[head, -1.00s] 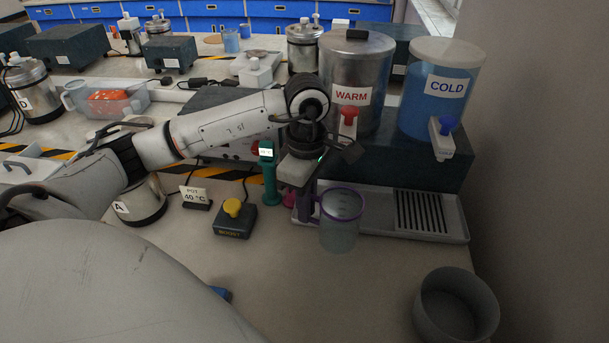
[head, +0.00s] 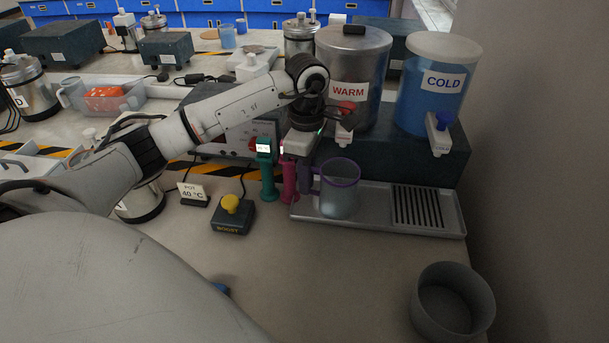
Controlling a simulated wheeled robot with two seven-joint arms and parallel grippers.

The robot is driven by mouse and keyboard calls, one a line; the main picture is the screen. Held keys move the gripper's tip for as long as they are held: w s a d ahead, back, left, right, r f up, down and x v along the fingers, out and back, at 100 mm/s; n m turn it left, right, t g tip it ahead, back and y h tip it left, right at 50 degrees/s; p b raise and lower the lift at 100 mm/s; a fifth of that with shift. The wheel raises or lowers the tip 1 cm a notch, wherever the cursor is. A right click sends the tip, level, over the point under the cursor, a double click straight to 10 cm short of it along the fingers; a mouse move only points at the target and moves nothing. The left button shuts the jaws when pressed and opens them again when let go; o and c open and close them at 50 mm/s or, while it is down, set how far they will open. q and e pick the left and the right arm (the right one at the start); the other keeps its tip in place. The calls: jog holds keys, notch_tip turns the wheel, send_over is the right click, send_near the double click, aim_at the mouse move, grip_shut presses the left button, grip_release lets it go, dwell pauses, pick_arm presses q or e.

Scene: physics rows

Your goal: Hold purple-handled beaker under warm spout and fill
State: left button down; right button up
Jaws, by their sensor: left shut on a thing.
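The purple-handled beaker (head: 341,193) is clear with a purple rim and stands upright at the left part of the drip tray (head: 374,224). My left gripper (head: 303,168) is shut on its purple handle, at the beaker's left side. The fingertips are partly hidden. The WARM tank (head: 370,80) is metal, with a red-topped warm spout (head: 345,120) above the beaker. Whether the beaker touches the tray, or holds any water, I cannot tell. My right gripper is not in view.
The COLD tank (head: 415,102) with its blue-topped spout (head: 440,130) stands to the right. A yellow-button BOOST box (head: 233,213), a teal-handled item (head: 267,178) and a pink one (head: 289,180) are to the left. A grey bowl (head: 451,330) sits at front right.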

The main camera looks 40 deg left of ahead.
pick_arm(q)
jog(key=w+a+b, duration=0.1)
jog(key=w+a, duration=0.2)
jog(key=w, duration=0.2)
jog(key=shift+w+a, duration=0.25)
jog(key=shift+w, duration=0.15)
dwell(0.5)
jog(key=s+d, duration=0.5)
jog(key=s, duration=0.3)
jog(key=shift+s, duration=0.3)
dwell(0.8)
jog(key=shift+d, duration=0.15)
dwell(0.3)
